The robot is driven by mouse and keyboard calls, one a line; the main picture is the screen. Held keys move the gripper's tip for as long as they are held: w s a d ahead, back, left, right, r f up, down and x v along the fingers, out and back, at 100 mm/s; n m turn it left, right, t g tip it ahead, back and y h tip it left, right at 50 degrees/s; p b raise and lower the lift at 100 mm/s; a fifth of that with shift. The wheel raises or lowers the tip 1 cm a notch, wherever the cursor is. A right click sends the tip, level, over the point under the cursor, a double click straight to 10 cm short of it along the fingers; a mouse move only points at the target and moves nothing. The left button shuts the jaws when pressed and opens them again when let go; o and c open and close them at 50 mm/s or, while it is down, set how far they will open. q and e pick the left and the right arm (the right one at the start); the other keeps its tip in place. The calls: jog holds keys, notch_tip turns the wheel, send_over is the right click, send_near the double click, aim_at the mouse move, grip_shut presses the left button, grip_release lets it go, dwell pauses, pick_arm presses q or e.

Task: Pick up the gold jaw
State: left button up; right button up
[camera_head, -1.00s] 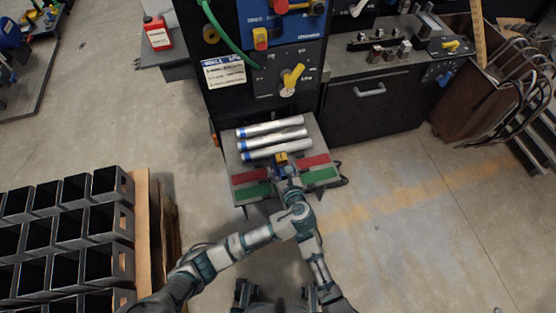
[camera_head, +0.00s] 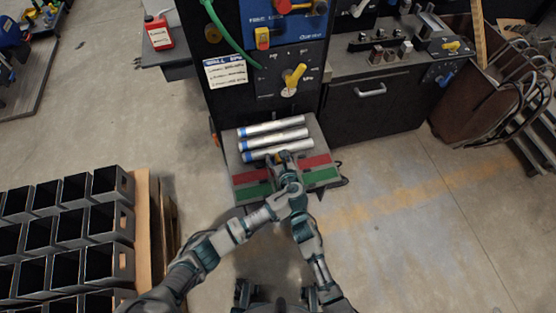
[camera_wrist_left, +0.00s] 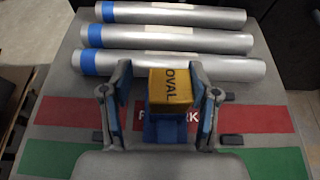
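The gold jaw (camera_wrist_left: 171,91) is a small block marked "OVAL" in the left wrist view. It is upright on a blue base (camera_wrist_left: 165,129) near the middle of the grey tabletop. My left gripper (camera_wrist_left: 160,70) is open, with one finger on each side of the jaw. A gap shows on each side, wider on the left. In the head view my left gripper (camera_head: 282,160) is over the jaw's spot and mostly hides it. I cannot make out my right gripper in either view.
Three silver tubes with blue ends (camera_wrist_left: 170,40) lie just behind the jaw. Red (camera_head: 318,161) and green (camera_head: 318,176) strips cross the table (camera_head: 231,165). A black machine (camera_head: 285,90) stands behind.

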pick_arm(q)
jog(key=shift+a, duration=0.1)
jog(key=c, duration=0.8)
pick_arm(e)
jog(key=shift+d, duration=0.1)
pick_arm(q)
jog(key=shift+f, duration=0.1)
grip_shut()
pick_arm(e)
jog(key=shift+d, duration=0.2)
pick_arm(q)
notch_tip(320, 180, up, 28)
jog(key=shift+d, duration=0.2)
pick_arm(e)
jog(key=shift+a, duration=0.2)
jog(key=o, duration=1.3)
